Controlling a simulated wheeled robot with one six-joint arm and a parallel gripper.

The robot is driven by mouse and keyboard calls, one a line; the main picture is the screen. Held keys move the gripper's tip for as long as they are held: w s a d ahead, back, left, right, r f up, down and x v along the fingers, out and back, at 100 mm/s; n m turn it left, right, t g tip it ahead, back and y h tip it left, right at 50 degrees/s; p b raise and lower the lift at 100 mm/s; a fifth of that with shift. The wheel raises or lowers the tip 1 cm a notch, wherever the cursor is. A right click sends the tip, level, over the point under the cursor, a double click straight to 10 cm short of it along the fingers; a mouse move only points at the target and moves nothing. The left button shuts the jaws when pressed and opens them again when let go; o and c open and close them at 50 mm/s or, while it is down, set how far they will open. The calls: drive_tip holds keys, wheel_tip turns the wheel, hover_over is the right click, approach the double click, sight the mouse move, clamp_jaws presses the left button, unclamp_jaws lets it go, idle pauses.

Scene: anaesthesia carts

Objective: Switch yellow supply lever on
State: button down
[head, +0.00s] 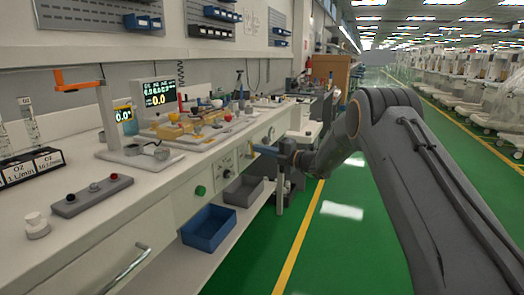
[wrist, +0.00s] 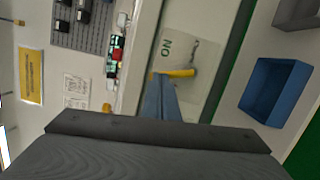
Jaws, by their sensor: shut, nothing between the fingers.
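The yellow supply lever (wrist: 176,72) shows in the wrist view, on a pale panel (wrist: 196,52) with a green "ON" mark beside it. It lies roughly sideways in that picture. My gripper's blue fingers (wrist: 160,84) are together and empty, with their tips right at the lever and overlapping its left part in the picture. I cannot tell whether they touch it. In the head view my gripper (head: 257,148) is at the bench's front face, and I cannot make out the lever there.
A blue bin (head: 209,228) and a grey bin (head: 243,190) sit below the bench front. The blue bin also shows in the wrist view (wrist: 268,90). The bench top (head: 75,228) holds instruments.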

drive_tip(key=shift+w+r, duration=0.1)
idle(0.7)
drive_tip(key=s+a+f+p+v, duration=0.1)
drive_tip(key=s+p+v, duration=0.1)
drive_tip(key=v, duration=1.1)
drive_tip(key=shift+f+p, duration=0.15)
drive_tip(key=shift+p, duration=0.4)
drive_tip(key=shift+s+a, duration=0.1)
drive_tip(key=shift+a, duration=0.1)
